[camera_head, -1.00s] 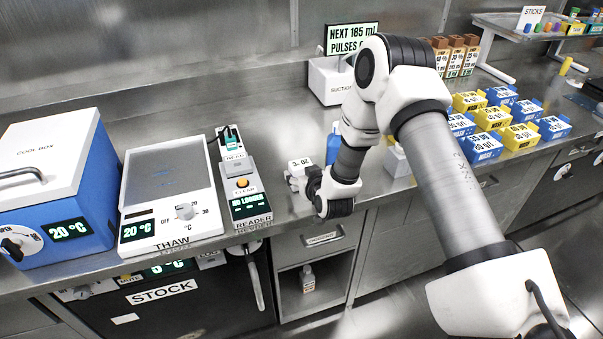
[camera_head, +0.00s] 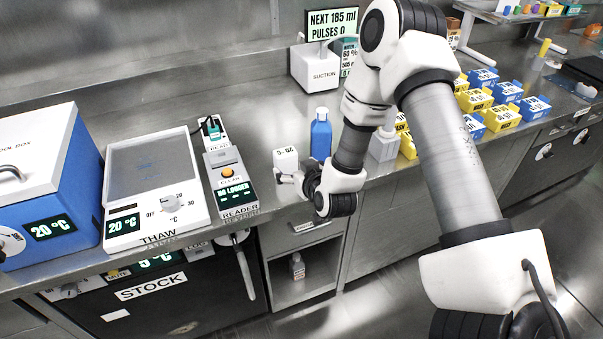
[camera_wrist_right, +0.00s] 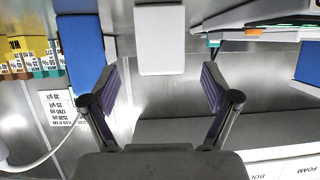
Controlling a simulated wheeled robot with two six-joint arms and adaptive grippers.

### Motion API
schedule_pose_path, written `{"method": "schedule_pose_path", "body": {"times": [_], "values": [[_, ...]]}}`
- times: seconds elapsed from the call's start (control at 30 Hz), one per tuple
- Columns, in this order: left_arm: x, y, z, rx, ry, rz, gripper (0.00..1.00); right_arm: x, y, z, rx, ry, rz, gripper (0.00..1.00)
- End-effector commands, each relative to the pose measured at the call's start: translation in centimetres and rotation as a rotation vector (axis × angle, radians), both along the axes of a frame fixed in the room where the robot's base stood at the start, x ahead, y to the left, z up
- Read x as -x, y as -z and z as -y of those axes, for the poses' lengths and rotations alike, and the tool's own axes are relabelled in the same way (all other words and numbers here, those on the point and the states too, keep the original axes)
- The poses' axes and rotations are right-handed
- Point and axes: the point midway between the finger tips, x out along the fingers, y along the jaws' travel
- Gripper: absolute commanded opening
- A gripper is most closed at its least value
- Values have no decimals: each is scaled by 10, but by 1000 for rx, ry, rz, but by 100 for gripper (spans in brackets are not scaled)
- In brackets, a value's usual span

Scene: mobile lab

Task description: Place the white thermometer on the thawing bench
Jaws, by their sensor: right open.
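The white thermometer (camera_head: 286,158) is a small upright block with a dark reading, standing near the front edge of the counter. It shows as a white block in the right wrist view (camera_wrist_right: 160,40), between and beyond my fingertips. My right gripper (camera_head: 287,178) is open at its near side; in the wrist view its two fingers (camera_wrist_right: 155,78) are spread wide with nothing between the pads that I can see gripped. The thawing bench (camera_head: 187,215) is the white unit marked THAW, left of the thermometer, with a grey top plate, dial and 20 °C display. My left gripper is out of view.
A blue bottle (camera_head: 320,138) stands close right of the thermometer. The reader (camera_head: 230,184) stands between thermometer and thawing bench. A blue cool box (camera_head: 60,190) is at far left, the suction unit (camera_head: 314,72) behind. Yellow and blue boxes (camera_head: 474,101) stand right.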

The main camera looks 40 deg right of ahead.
Motion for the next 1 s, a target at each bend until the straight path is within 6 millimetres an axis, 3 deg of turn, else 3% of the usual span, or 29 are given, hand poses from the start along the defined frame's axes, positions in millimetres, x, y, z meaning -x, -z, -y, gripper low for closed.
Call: {"method": "schedule_pose_path", "body": {"times": [0.1, 0.23, 0.3, 0.37, 0.47, 0.53, 0.63, 0.7, 0.8, 1.0], "values": [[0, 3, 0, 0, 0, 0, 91, 26, -11, -5, -3, 0, 0, 87], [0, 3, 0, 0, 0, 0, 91, 43, -18, -9, -1, 0, -1, 87], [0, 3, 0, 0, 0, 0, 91, 50, -11, -14, -5, -10, -28, 87], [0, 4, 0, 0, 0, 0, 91, 60, 10, -24, -16, -35, -99, 87], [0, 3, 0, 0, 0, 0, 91, 98, 74, -54, -55, -99, -331, 87], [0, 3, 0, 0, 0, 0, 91, 145, 125, -78, -89, -138, -549, 87], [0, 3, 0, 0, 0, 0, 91, 224, 180, -103, -124, -165, -853, 87], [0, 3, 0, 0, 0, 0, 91, 270, 201, -113, -136, -168, -1017, 87], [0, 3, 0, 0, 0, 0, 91, 309, 212, -119, -140, -162, -1149, 87], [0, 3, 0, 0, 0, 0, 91, 316, 214, -120, -145, -157, -1175, 87]]}}
